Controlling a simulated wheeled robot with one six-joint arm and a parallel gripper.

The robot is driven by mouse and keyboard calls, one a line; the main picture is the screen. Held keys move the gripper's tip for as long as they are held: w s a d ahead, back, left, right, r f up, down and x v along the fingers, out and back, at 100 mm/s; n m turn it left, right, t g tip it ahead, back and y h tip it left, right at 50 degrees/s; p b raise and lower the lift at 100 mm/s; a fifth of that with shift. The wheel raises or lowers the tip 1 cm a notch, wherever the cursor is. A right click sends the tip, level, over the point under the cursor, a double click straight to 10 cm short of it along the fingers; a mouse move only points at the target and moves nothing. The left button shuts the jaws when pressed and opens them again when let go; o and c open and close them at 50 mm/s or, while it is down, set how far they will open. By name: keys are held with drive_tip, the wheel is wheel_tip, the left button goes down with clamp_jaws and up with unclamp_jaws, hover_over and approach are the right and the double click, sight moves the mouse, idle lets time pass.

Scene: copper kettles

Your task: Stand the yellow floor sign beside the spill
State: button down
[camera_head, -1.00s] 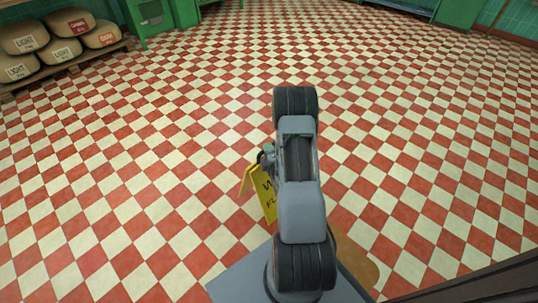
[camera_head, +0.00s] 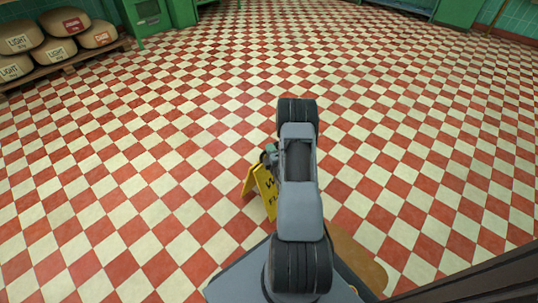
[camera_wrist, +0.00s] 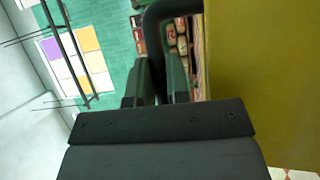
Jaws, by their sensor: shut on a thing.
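The yellow floor sign (camera_head: 265,191) hangs upright beside my arm in the head view, with dark lettering on one panel and its right part hidden by the arm. Its two panels look spread apart. My gripper (camera_head: 268,154) is at its top, mostly hidden there. In the wrist view, my gripper (camera_wrist: 157,82) is shut on the sign's dark handle loop, and a yellow panel (camera_wrist: 262,75) fills the right side. A brown spill (camera_head: 361,262) lies on the floor right of my base, partly hidden by my arm. I cannot tell whether the sign touches the floor.
Several labelled sacks (camera_head: 66,22) lie on a wooden pallet (camera_head: 67,64) at the upper left. Green cabinets (camera_head: 147,17) stand at the back. A dark edge (camera_head: 480,283) crosses the lower right corner. The red and cream checkered floor (camera_head: 420,110) is otherwise clear.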

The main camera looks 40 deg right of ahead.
drive_tip(key=shift+f, duration=0.65)
drive_tip(key=shift+d, duration=0.15)
drive_tip(key=shift+f, duration=0.1)
drive_tip(key=c, duration=1.1)
unclamp_jaws()
